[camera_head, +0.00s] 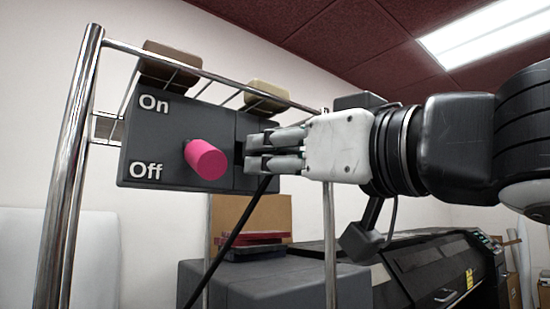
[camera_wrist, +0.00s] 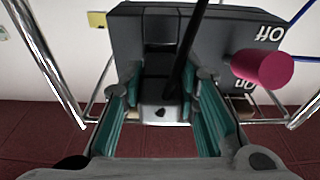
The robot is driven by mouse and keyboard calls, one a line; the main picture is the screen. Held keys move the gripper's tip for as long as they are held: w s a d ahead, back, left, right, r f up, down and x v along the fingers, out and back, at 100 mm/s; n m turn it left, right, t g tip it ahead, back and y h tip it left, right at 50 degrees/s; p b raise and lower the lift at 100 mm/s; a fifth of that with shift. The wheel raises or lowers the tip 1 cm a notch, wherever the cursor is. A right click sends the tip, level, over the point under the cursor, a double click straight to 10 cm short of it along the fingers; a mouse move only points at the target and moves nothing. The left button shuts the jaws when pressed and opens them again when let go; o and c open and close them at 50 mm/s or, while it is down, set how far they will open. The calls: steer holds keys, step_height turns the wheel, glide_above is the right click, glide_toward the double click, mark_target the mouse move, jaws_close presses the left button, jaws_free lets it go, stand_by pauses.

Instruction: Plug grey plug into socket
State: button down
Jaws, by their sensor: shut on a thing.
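The dark grey socket box (camera_head: 205,115) hangs on a chrome frame, with "On" and "Off" in white and a pink knob (camera_head: 207,160) on its face. A dark opening (camera_head: 238,160) shows right of the knob. My gripper (camera_head: 252,151) points left, with its fingertips at this opening. It is shut on the grey plug (camera_wrist: 153,88), which is mostly hidden by the fingers in the head view. A black cable (camera_head: 228,243) runs down from it. In the wrist view the plug sits between the teal finger pads, against or close to the box (camera_wrist: 128,35). I cannot tell how deep it sits.
Chrome posts (camera_head: 68,180) of the frame stand left of and below the box. A grey cabinet (camera_head: 265,285) and a black printer (camera_head: 440,270) stand below. The space left of the frame is clear.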

steer(key=shift+f+b+x, duration=0.15)
steer(key=shift+b+x, duration=0.4)
steer(key=shift+x, duration=0.35)
steer(key=shift+f+b+x, duration=0.15)
steer(key=shift+b+x, duration=0.35)
steer(key=shift+x, duration=0.4)
steer(key=shift+r, duration=0.1)
steer(key=shift+r+p+v, duration=0.2)
steer(key=shift+p+v, duration=0.55)
steer(key=shift+v, duration=0.7)
steer(key=shift+f+b+x, duration=0.2)
steer(key=shift+b+x, duration=0.6)
steer(key=shift+x, duration=0.7)
stand_by(1.5)
steer(key=c, duration=1.2)
jaws_free()
steer(key=shift+f, duration=0.1)
steer(key=shift+o, duration=0.2)
steer(key=v, duration=1.2)
